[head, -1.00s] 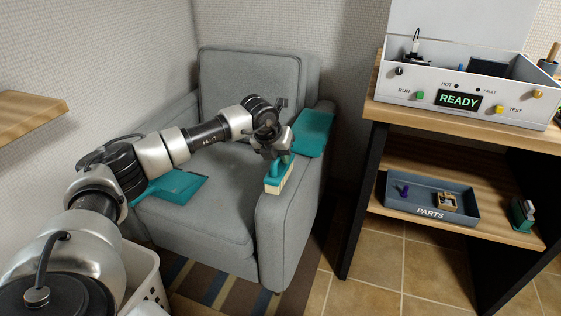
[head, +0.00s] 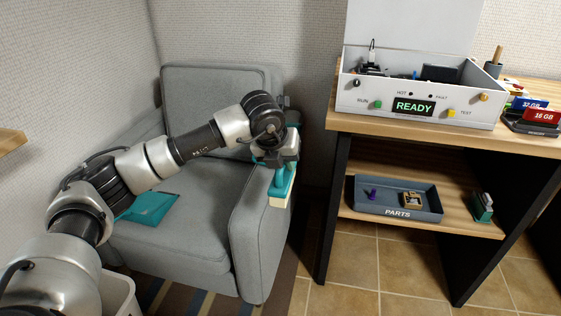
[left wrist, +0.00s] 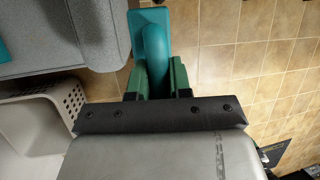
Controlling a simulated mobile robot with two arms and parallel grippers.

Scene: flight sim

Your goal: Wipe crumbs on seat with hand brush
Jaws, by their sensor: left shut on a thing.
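My left gripper (head: 279,160) is shut on the handle of the hand brush (head: 283,182), which is teal with cream bristles pointing down. The brush hangs at the outer edge of the armchair's right armrest, away from the seat (head: 190,230). In the left wrist view the gripper fingers (left wrist: 157,82) clasp the teal handle (left wrist: 155,50), with floor tiles behind it. The grey armchair (head: 262,225) stands against the wall. A flat teal item (head: 150,207) lies on the seat, partly behind my arm. I cannot make out crumbs. My right gripper is not in view.
A wooden workbench (head: 450,130) at the right carries a white READY box (head: 420,107). Its lower shelf holds a PARTS tray (head: 397,212). A white basket (head: 120,297) stands at the chair's front left. Tiled floor is clear between chair and bench.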

